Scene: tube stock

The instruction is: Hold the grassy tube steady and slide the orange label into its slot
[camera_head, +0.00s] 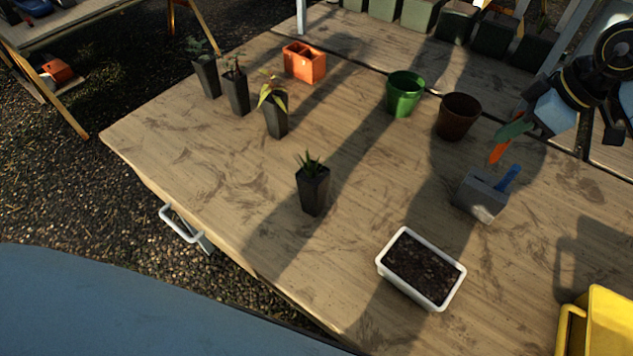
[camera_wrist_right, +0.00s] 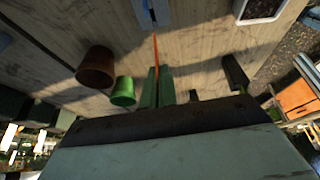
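The grassy tube (camera_head: 313,190), a dark square pot with spiky green leaves, stands upright alone near the table's middle. My right gripper (camera_head: 513,132) is at the upper right, far from that tube. Its green fingers, also in the right wrist view (camera_wrist_right: 157,88), are shut on the orange label (camera_head: 499,150), a thin strip that points down past the fingertips; it also shows in the wrist view (camera_wrist_right: 155,52). Below it stands a grey block (camera_head: 480,198) with a blue label (camera_head: 509,179) upright in it. The orange label appears just above the block. My left gripper is not in view.
Three dark tubes with plants (camera_head: 236,92) stand at the back left near an orange divided pot (camera_head: 304,63). Green (camera_head: 404,95) and brown (camera_head: 458,117) pots stand behind. A white soil tray (camera_head: 385,268) and yellow crate (camera_head: 606,325) are in front. The table around the grassy tube is clear.

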